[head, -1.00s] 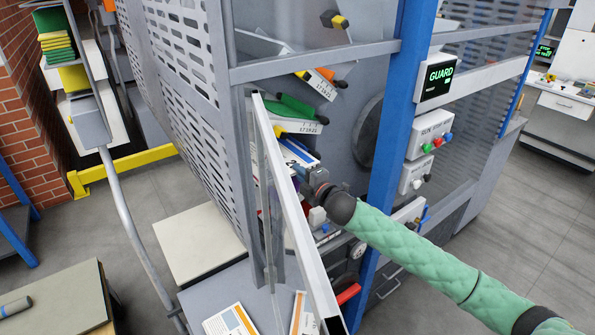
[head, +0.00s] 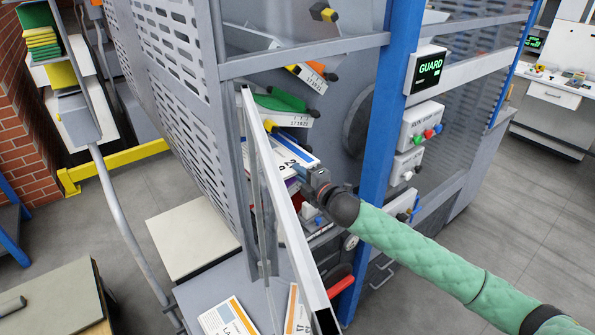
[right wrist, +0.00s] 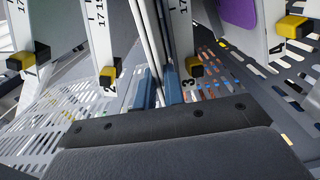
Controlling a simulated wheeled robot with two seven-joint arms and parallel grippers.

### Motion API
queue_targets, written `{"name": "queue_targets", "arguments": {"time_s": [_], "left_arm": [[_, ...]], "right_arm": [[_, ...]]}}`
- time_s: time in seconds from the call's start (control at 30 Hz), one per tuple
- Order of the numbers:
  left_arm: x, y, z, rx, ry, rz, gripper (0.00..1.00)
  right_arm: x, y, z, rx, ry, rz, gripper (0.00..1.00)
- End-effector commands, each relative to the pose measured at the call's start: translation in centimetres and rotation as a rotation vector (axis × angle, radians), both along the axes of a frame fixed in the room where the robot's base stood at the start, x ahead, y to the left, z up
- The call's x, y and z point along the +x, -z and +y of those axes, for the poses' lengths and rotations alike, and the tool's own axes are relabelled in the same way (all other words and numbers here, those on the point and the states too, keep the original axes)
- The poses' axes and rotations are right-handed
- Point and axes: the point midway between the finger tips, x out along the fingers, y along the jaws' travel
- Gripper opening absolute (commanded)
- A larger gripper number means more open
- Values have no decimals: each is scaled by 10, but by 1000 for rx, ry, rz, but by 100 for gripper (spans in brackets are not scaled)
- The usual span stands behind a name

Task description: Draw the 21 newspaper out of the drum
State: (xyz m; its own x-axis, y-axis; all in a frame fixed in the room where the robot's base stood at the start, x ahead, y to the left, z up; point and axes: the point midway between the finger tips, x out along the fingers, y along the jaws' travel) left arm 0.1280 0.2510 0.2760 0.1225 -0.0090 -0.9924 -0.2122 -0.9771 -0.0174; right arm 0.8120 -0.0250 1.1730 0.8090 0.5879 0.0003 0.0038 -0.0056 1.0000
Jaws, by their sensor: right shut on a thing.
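My right gripper (head: 308,175) reaches through the open guard door into the drum. It is shut on a white newspaper with a blue edge (head: 291,148); its printed number starts with a 2, and the rest is too small to be sure of. In the right wrist view my blue fingers (right wrist: 159,88) close around thin upright edges. The drum (head: 362,125) is mostly hidden behind the frame and my arm. White holders with yellow clips, one marked 2 (right wrist: 107,45) and one marked 3 (right wrist: 186,30), flank the fingers. My left gripper is out of view.
The open guard door's white edge (head: 281,205) stands close left of my right gripper. A blue post (head: 388,120) rises just right of it. Papers (head: 228,318) lie on the grey shelf below.

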Motion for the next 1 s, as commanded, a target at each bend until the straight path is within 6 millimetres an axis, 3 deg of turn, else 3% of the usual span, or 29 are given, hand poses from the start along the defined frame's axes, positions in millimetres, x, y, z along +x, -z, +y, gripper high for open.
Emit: {"name": "queue_targets", "arguments": {"time_s": [1.0], "left_arm": [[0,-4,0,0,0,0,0]], "right_arm": [[-33,0,-25,0,0,0,0]]}}
